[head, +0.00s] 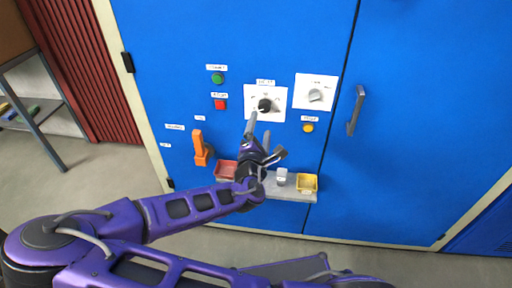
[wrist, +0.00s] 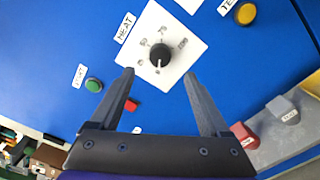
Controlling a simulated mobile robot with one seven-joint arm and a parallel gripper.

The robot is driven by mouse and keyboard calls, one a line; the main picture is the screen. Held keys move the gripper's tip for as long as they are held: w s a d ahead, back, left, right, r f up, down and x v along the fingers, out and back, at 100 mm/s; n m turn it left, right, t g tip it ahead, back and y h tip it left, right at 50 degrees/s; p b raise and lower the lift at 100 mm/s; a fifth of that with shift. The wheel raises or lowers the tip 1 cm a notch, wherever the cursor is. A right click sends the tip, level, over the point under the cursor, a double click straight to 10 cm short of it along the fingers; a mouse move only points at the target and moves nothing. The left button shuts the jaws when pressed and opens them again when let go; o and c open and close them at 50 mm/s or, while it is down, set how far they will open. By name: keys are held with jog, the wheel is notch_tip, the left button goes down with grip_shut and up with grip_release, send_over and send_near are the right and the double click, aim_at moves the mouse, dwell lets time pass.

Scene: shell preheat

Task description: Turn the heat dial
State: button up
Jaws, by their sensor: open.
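The heat dial is a black round knob (head: 265,105) on a white plate with printed marks around it, set in the blue cabinet front. In the wrist view the dial (wrist: 160,55) sits just beyond the fingertips, near the middle between them, with the HEAT label (wrist: 124,27) beside its plate. A small light mark shows on the knob, but its exact setting is too small to read. My gripper (head: 260,127) is open and empty in front of the panel, slightly below the dial in the head view. Its two fingers (wrist: 158,74) stand apart on either side, not visibly touching the knob.
A second white plate with a pale knob (head: 315,95) is to the right. Green (head: 217,78), red (head: 220,104) and yellow (head: 307,128) buttons surround the dial. An orange lever (head: 201,148) is left. A grey ledge (head: 288,193) with red and yellow trays lies below; a door handle (head: 356,110) is right.

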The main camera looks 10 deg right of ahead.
jog(key=p+v, duration=0.3)
jog(key=v, duration=0.6)
jog(key=shift+p, duration=0.35)
